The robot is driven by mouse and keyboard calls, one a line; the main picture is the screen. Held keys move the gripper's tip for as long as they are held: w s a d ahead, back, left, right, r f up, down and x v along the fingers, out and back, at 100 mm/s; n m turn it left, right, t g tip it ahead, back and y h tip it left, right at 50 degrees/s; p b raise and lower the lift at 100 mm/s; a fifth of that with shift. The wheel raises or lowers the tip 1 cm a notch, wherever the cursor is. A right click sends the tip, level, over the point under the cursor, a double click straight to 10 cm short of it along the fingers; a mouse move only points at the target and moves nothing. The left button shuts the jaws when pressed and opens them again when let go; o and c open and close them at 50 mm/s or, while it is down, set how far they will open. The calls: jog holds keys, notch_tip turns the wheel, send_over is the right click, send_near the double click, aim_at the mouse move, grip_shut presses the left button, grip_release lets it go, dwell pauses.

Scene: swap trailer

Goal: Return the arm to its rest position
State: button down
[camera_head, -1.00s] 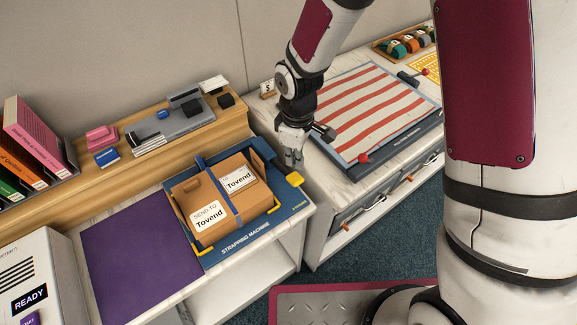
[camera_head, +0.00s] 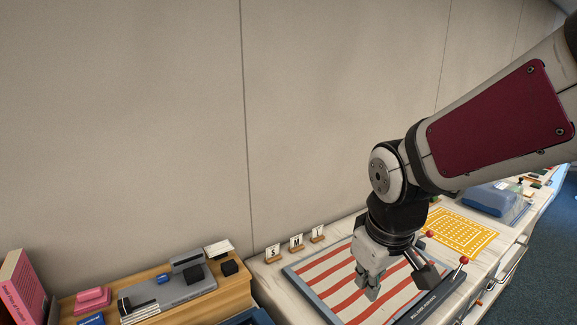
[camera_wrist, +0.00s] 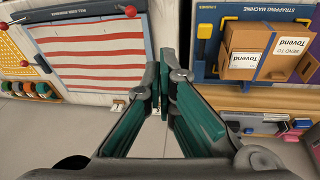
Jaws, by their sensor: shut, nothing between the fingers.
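My gripper (camera_head: 369,284) is shut and empty in the head view. It hangs pointing down over the red-and-white striped mat (camera_head: 318,268) on the counter. In the wrist view my gripper (camera_wrist: 162,92) shows its two green-padded fingers with the tips together. The striped mat (camera_wrist: 95,52) is to their left there. A strapped brown box (camera_wrist: 246,41) labelled Tovend sits on the blue strapping machine (camera_wrist: 203,61) to their right.
Small letter cards (camera_head: 296,243) stand behind the mat. A yellow grid sheet (camera_head: 460,233) and red-knobbed levers (camera_head: 463,260) lie to its right. A wooden shelf (camera_head: 240,283) with a grey device (camera_head: 170,297) is at lower left. The wall above is bare.

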jog(key=s+d+r+m+t, duration=0.1)
jog(key=s+d+r+m, duration=0.1)
jog(key=s, duration=0.4)
jog(key=s+d+r+m+t, duration=0.1)
jog(key=s+d+r+m, duration=0.2)
jog(key=s+r, duration=0.3)
jog(key=shift+d+m+t+b, duration=0.2)
jog(key=shift+m+t+b, duration=0.15)
jog(key=shift+m, duration=0.15)
jog(key=shift+r, duration=0.1)
